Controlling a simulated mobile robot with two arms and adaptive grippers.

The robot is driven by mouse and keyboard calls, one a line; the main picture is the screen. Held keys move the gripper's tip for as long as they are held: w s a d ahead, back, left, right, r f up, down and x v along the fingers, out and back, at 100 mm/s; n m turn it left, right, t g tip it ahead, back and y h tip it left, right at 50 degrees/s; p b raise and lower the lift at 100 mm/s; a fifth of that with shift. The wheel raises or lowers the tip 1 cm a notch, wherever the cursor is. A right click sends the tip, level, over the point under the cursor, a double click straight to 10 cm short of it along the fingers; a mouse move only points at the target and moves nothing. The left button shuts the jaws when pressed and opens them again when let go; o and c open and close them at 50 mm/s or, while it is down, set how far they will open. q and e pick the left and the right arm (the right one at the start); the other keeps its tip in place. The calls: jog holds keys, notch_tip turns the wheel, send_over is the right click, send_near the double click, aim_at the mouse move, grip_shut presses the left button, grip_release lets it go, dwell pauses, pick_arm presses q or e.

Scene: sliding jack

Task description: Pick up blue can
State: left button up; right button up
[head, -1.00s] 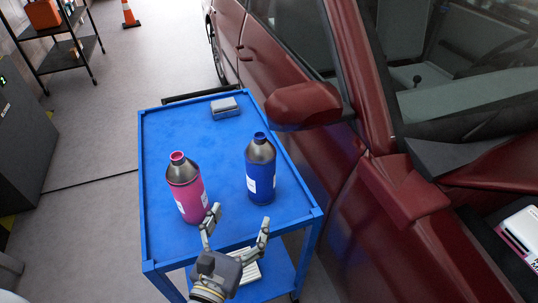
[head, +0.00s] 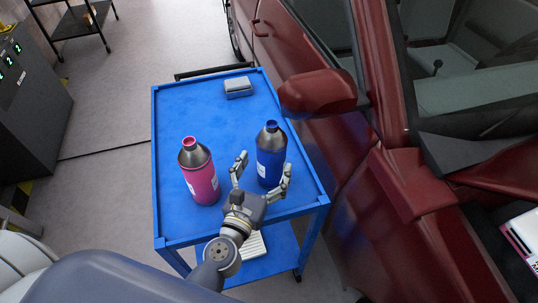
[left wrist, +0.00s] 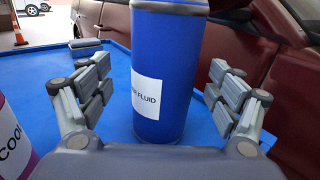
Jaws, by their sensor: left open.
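The blue can (head: 271,160), with a dark upper part and a blue cap, stands upright on the blue cart (head: 182,225). In the left wrist view the blue can (left wrist: 168,70) stands between the two fingers, with a white label reading "FLUID" in part. My left gripper (head: 261,174) is open, its fingers on either side of the can at its near side. In the left wrist view, gaps show between the can and both fingers of the gripper (left wrist: 162,100). My right gripper is not in view.
A pink bottle (head: 201,178) stands left of the gripper; its edge shows in the left wrist view (left wrist: 12,140). A grey box (head: 238,87) lies at the cart's far end. The red car's mirror (head: 318,93) overhangs close to the cart's right edge.

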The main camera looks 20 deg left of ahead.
pick_arm(q)
jog(key=w, duration=0.2)
jog(key=shift+w+d+p, duration=0.25)
jog(key=shift+w+p, duration=0.05)
jog(key=shift+w, duration=0.05)
jog(key=shift+w+f, duration=0.1)
jog(key=shift+w, duration=0.45)
jog(key=shift+s, duration=0.1)
jog(key=c, duration=1.7)
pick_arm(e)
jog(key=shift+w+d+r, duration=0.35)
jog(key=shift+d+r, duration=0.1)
pick_arm(q)
jog(key=shift+r, duration=0.2)
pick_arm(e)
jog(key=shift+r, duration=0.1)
